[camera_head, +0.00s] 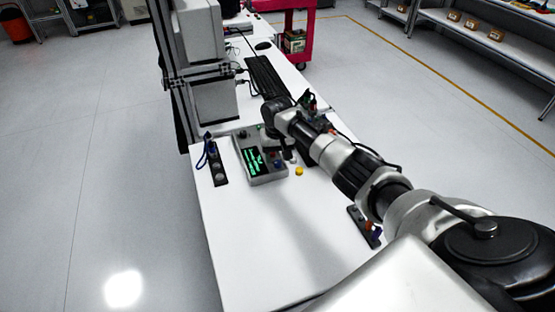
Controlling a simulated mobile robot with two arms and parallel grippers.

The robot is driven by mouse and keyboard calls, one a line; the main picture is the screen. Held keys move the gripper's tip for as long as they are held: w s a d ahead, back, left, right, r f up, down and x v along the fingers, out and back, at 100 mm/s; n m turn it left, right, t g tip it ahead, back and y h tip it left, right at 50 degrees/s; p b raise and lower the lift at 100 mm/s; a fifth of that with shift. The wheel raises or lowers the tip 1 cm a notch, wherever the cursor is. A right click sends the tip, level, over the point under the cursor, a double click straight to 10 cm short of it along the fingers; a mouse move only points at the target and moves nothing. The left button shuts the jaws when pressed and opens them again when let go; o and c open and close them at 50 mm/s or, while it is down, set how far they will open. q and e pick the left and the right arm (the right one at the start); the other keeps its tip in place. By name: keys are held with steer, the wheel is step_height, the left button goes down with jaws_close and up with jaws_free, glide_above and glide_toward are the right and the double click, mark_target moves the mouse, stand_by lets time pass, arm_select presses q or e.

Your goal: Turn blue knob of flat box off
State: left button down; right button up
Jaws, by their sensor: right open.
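The flat box (263,180) is grey with a black screen of green text, and it lies on the white table. Small knobs sit along its right side; a small dark bluish one (277,163) seems to be the blue knob, but it is too small to tell its setting. My right arm reaches in from the lower right. My right gripper (288,156) is open and points down at the box's right edge, close to the knobs. The arm hides the upper right part of the box, and I cannot tell whether the fingers touch a knob. My left gripper is out of view.
A dark strip with round parts and a blue cable (215,165) lies left of the box. A yellow button (299,171) sits right of it. Another dark panel (364,227) lies under my arm. A keyboard (265,77) is behind. The table's front is clear.

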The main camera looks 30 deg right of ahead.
mark_target(278, 162)
step_height(278, 162, up, 9)
steer(key=b, duration=0.1)
steer(key=shift+f, duration=0.2)
stand_by(0.5)
